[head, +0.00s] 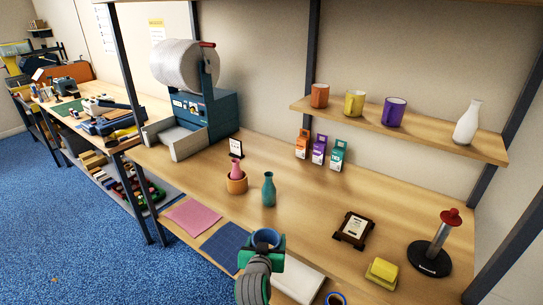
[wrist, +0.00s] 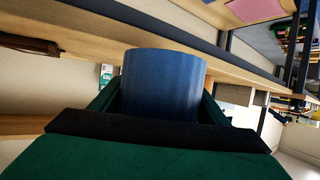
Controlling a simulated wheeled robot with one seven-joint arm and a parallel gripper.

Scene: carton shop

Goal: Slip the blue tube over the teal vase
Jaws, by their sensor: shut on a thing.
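The blue tube (head: 265,237) is held in my gripper (head: 262,252) near the front edge of the bench, with its open end facing up in the head view. It also fills the middle of the wrist view (wrist: 163,85), between the two dark green fingers. My gripper is shut on it. The teal vase (head: 268,189) stands upright and bare on the bench, behind the tube and apart from it. The tube's lower part is hidden by my gripper in the head view.
A pink vase (head: 235,169) stands inside an orange tube (head: 236,184) left of the teal vase. Pink (head: 193,216) and blue (head: 228,248) mats lie at the front. A framed plaque (head: 354,229), yellow block (head: 381,273) and red-topped stand (head: 437,247) are right. A shelf (head: 430,130) hangs above.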

